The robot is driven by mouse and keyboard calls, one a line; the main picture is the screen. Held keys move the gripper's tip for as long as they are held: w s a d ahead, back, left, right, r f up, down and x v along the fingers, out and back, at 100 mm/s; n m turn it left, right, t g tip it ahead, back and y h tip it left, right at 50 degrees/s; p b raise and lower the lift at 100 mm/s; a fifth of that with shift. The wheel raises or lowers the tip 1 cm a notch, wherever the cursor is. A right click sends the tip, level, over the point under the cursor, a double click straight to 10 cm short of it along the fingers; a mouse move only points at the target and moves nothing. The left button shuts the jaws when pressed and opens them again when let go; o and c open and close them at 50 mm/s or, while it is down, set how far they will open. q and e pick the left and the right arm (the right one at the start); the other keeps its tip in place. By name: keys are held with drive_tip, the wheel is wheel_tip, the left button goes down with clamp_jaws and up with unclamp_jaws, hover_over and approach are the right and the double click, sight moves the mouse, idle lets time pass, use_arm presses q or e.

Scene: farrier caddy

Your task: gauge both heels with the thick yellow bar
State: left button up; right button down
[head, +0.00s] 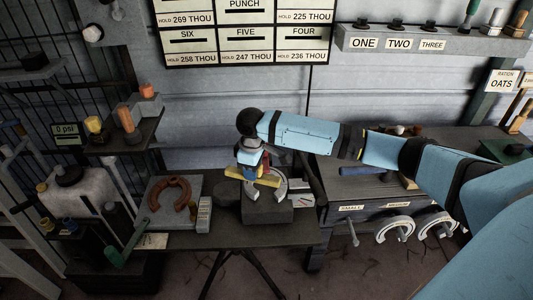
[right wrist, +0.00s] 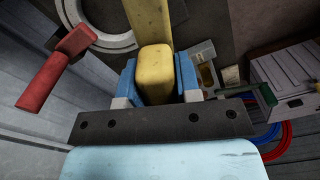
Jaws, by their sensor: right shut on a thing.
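My right gripper (head: 253,167) is shut on the thick yellow bar (head: 268,181). In the right wrist view the bar (right wrist: 155,75) sits between the two blue fingers, and its long part runs away toward the top edge. Below the gripper, a pale grey horseshoe (head: 281,190) lies on a dark block (head: 268,213) on the table. The bar crosses in front of part of the shoe in the head view; I cannot tell whether it touches it. The shoe (right wrist: 93,38) shows at upper left in the right wrist view. My left gripper is not in view.
A rusty horseshoe (head: 171,194) lies on a grey plate left of the block. A red-handled thing (right wrist: 57,67) stands near the fingers in the right wrist view. Shelves with small items stand at left.

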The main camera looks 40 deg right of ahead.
use_arm(q)
drive_tip(key=p, duration=0.2)
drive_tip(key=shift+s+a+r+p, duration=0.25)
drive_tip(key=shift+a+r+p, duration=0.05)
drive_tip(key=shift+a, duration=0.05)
use_arm(e)
drive_tip(key=d+n, duration=0.2)
drive_tip(key=d, duration=0.1)
drive_tip(key=d+n, duration=0.1)
drive_tip(key=n, duration=0.1)
drive_tip(key=shift+s+d+f, duration=0.25)
drive_tip(key=shift+d, duration=0.05)
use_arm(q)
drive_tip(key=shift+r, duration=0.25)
use_arm(e)
drive_tip(key=shift+f, duration=3.6)
